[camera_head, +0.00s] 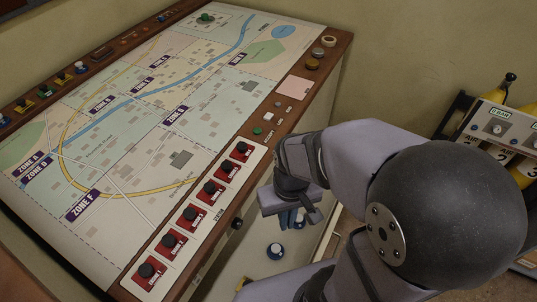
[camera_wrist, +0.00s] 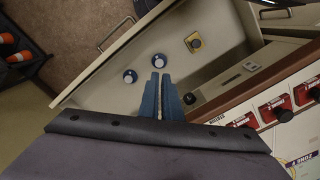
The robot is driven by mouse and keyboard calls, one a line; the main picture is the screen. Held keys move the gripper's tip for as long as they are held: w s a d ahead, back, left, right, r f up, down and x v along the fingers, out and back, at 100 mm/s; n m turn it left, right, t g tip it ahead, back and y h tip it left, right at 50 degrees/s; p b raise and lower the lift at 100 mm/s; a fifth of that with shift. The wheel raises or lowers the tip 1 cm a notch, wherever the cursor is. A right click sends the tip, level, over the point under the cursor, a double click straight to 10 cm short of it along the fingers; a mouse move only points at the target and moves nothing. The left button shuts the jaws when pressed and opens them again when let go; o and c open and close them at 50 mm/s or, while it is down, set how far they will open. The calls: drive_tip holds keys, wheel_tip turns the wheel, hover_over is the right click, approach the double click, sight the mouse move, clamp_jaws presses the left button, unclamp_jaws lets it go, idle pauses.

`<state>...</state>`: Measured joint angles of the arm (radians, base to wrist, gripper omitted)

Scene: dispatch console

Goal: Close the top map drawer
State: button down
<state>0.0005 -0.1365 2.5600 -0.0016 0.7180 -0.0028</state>
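The top map drawer (camera_wrist: 100,88) stands open, and its pale inside shows in the wrist view. Its front panel with a bar handle (camera_wrist: 115,33) is at the upper left there. In the head view, part of the drawer (camera_head: 240,262) shows below the console's edge, with much of it hidden by my arm. My gripper (camera_wrist: 160,76) is over the open drawer, its blue fingers close together with only a thin sliver between them and nothing visible held. In the head view the gripper (camera_head: 291,218) points down beside the console's front edge.
The console top has a map (camera_head: 130,110) and a row of red switches (camera_head: 190,215). A rack of yellow air cylinders (camera_head: 510,155) stands at right; orange-and-white cones (camera_wrist: 18,57) show at left.

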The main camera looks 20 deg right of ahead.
drive_tip(key=s+d+f+m+g+y+b, duration=0.1)
drive_tip(key=s+d+f+m+y+b, duration=0.1)
drive_tip(key=d+f+m+b, duration=0.5)
drive_tip(key=s+d+f+m+g+y, duration=0.1)
drive_tip(key=s+d+f+m, duration=0.25)
drive_tip(key=d+f, duration=0.8)
drive_tip(key=w+d+f+m+t+b, duration=0.1)
drive_tip(key=w+d+m, duration=0.15)
drive_tip(key=d, duration=0.35)
drive_tip(key=w+d+f+m+t, duration=0.1)
drive_tip(key=d+m, duration=0.2)
drive_tip(key=d, duration=0.4)
drive_tip(key=w+d+r+m+t, duration=0.3)
drive_tip(key=w+d+r+m, duration=0.3)
drive_tip(key=w+m, duration=0.3)
drive_tip(key=shift+w+d+r+m, duration=0.25)
drive_tip(key=shift+r+m, duration=0.3)
drive_tip(key=shift+m, duration=0.45)
